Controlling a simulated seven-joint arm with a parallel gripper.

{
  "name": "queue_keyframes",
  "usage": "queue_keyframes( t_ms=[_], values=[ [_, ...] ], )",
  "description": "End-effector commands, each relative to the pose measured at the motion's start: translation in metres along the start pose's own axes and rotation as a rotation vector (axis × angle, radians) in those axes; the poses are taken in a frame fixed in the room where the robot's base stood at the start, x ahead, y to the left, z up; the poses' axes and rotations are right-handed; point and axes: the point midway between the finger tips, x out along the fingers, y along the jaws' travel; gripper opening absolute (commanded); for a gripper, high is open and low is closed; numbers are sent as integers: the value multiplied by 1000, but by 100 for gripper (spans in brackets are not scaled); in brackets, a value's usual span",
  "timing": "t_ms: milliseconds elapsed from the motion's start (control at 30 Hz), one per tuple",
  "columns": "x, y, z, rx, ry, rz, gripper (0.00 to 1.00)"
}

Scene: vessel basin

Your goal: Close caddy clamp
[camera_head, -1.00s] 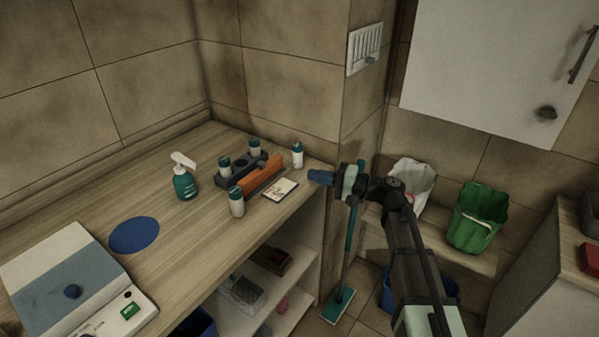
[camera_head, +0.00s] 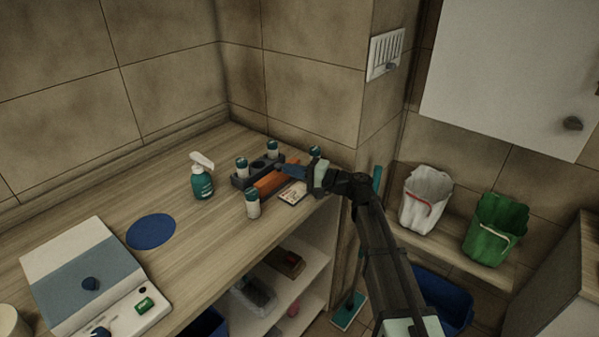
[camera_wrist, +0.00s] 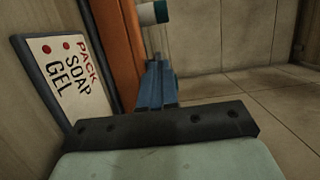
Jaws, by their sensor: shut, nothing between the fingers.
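The dark grey caddy (camera_head: 239,182) stands on the wooden counter, with white bottles with teal labels in it (camera_head: 241,168) (camera_head: 272,150). An orange bar (camera_head: 270,184), apparently the clamp, runs along its near side; it also shows in the wrist view (camera_wrist: 122,42). My gripper (camera_head: 282,168) is shut and empty, its blue fingers at the bar's right end, partly covering the caddy. In the wrist view the fingers (camera_wrist: 155,82) lie just right of the orange bar; I cannot tell whether they touch it.
A "PACK SOAP GEL" card (camera_head: 293,193) lies in front of the bar. Loose bottles stand at the near side (camera_head: 253,205) and behind my gripper (camera_head: 315,153). A spray bottle (camera_head: 202,180) stands left. The tiled wall corner is close behind.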

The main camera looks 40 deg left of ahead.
Motion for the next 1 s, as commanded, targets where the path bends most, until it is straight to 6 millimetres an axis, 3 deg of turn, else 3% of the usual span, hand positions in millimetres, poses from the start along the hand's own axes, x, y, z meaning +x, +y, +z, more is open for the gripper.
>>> queue_keyframes(
  t_ms=[400,733,1000],
  values=[
    [4,0,-1,0,-1,0,0],
    [55,0,-15,0,-4,-1,0],
    [60,-1,-15,0,0,-2,0]
  ],
)
